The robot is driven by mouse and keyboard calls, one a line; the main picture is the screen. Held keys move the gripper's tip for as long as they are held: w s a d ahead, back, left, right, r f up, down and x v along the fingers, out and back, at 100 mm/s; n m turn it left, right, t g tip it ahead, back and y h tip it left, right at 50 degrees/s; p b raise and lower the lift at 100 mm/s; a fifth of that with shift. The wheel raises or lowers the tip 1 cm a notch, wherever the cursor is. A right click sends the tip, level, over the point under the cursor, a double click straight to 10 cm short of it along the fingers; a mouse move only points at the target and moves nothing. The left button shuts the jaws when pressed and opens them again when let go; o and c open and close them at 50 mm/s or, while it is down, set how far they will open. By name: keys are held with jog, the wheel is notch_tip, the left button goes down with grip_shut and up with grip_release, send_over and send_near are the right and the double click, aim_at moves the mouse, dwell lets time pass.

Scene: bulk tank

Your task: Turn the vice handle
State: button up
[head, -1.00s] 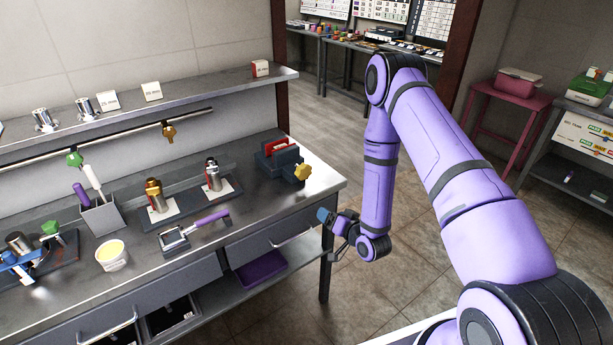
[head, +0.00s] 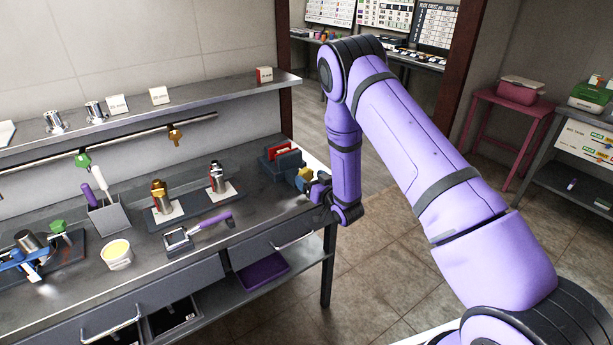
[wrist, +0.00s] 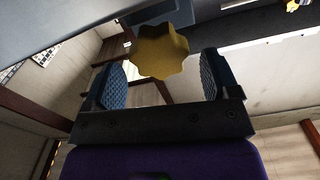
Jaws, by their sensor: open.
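The vice (head: 276,168) is a dark blue-grey block at the right end of the bench, with a red piece between its jaws. Its handle is a yellow lobed knob (head: 302,178) on the side facing my arm, partly hidden by my gripper in the head view. My gripper (head: 314,187) is open right at the knob. In the wrist view, the yellow knob (wrist: 160,48) shows between and slightly beyond the tips of the two dark textured fingers. Gaps are visible on both sides, so neither finger seems to touch it.
A purple-handled tool (head: 198,230), a metal holder (head: 110,217) with tools, a tub (head: 116,253) and two metal cylinders on a dark board stand left of the vice. A shelf (head: 140,112) runs along the wall behind. Open floor lies right of the bench.

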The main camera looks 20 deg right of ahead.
aim_at(309, 178)
jog(key=shift+x, duration=1.45)
jog(key=c, duration=0.9)
jog(key=shift+d+m, duration=0.1)
jog(key=shift+m, duration=0.2)
jog(key=m, duration=0.5)
jog(key=shift+d+f, duration=0.1)
jog(key=shift+d, duration=0.05)
jog(key=m, duration=0.6)
jog(key=shift+f+m, duration=0.15)
jog(key=shift+m, duration=0.15)
jog(key=m, duration=0.6)
jog(key=shift+f, duration=0.1)
jog(key=m, duration=0.6)
jog(key=shift+f, duration=0.1)
